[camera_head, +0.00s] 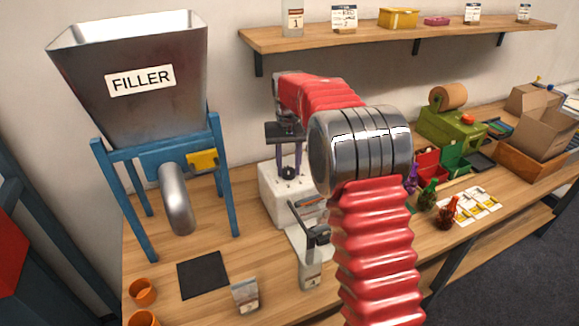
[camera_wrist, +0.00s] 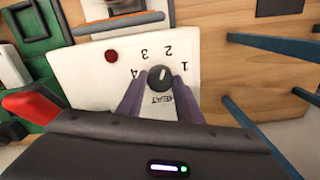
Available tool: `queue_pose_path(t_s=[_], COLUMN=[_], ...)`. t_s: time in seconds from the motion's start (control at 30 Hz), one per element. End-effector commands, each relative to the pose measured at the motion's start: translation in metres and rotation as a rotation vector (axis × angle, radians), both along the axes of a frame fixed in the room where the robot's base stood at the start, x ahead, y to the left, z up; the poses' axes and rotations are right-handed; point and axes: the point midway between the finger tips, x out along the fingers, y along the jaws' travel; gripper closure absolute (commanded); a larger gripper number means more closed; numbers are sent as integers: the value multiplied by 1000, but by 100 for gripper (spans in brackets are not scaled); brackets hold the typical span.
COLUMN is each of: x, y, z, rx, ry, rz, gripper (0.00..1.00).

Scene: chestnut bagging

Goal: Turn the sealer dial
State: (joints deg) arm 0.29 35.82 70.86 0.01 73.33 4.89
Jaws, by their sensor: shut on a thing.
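The sealer (camera_head: 270,190) is a white box on the bench in the middle of the head view, partly hidden behind my red arm. Its white panel (camera_wrist: 95,75) fills the wrist view, with the numbers 1 to 4 and the word HEAT upside down. The black round dial (camera_wrist: 160,79) has a white mark pointing up in the picture, roughly toward the 2. It also shows small in the head view (camera_head: 288,173). My gripper (camera_wrist: 160,90) comes from below with purple fingers, one on each side of the dial, and is shut on it. A red button (camera_wrist: 111,55) sits left of the dial.
The filler (camera_head: 150,90) on its blue stand is left of the sealer. A sealing bar (camera_head: 312,210) and a pouch (camera_head: 311,272) are in front of the sealer. A dark mat (camera_head: 203,274) and orange cups (camera_head: 142,291) lie front left. A shelf (camera_head: 400,32) runs above.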

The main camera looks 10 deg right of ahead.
Motion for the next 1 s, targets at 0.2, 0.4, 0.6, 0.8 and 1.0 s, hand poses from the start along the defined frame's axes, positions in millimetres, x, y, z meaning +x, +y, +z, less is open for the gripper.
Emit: queue_pose_path(t_s=[0.2, 0.4, 0.6, 0.8, 1.0], x=[0, 0, 0, 0, 0], y=[0, 0, 0, 0, 0], z=[0, 0, 0, 0, 0], rx=[-1, -1, -1, -2, -2], ry=[-1, -1, -1, 0, -1], rz=[75, 204, 375, 556, 709], gripper=[90, 90, 90, 90, 90])
